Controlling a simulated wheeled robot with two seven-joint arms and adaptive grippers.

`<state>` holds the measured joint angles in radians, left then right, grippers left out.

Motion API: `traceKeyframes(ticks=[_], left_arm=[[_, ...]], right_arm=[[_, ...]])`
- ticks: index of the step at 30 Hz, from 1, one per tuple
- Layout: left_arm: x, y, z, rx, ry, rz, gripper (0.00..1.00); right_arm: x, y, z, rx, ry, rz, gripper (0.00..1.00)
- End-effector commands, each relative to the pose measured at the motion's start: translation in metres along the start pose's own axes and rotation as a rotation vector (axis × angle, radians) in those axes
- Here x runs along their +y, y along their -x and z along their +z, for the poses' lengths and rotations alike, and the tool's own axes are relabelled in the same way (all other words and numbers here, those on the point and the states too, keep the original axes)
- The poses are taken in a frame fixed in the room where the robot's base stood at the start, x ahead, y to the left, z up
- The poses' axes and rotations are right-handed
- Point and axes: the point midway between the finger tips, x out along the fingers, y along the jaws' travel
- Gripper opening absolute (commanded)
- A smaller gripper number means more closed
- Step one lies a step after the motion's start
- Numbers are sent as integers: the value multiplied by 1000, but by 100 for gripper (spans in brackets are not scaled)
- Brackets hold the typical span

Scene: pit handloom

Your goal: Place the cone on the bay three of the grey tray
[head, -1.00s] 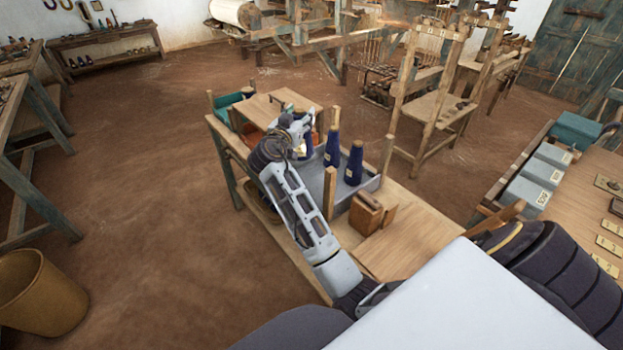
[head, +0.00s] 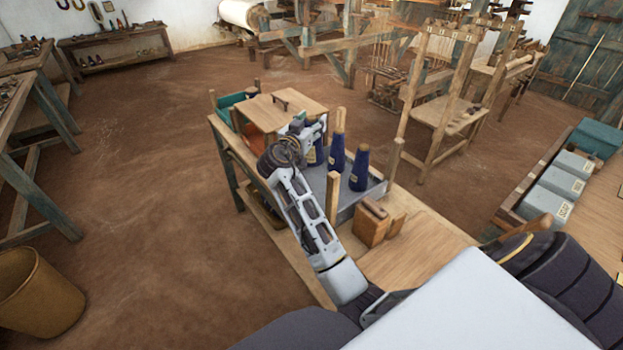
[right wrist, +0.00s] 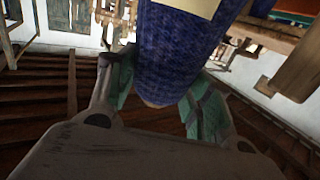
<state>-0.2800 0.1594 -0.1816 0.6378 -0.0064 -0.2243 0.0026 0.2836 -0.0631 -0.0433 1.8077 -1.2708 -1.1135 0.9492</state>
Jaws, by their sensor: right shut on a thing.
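My right gripper (head: 306,132) is over the far left part of the grey tray (head: 349,206) on the wooden bench. It is shut on a dark blue cone (head: 317,156), partly hidden by the gripper in the head view. In the right wrist view the cone (right wrist: 178,55) fills the space between the green finger pads, its pale lower tip showing. Two other blue cones, a middle one (head: 337,157) and a right one (head: 359,170), stand upright in the tray. Whether the held cone touches the tray I cannot tell. My left gripper is not in view.
Wooden posts (head: 333,195) rise at the bench corners and beside the tray. A brown wooden block (head: 372,224) stands in front of the tray. The near bench top (head: 420,250) is clear.

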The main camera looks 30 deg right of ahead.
Motion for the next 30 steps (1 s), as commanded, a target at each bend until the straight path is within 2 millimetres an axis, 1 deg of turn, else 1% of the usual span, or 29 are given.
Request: traceKeyframes(ticks=[5, 12, 15, 18, 22, 30], left_arm=[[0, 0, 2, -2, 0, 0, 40], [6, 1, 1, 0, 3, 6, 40], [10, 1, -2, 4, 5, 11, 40], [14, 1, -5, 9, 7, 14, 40], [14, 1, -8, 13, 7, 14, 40], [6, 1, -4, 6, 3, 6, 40]], right_arm=[[0, -1, 12, 0, 4, 0, 6], [0, -2, 44, 0, 5, 0, 6], [0, -3, 55, 1, 4, 0, 6], [0, -3, 60, 2, 2, 0, 6], [0, -3, 62, 2, 1, 0, 6], [0, -3, 64, 1, 2, 0, 6]])
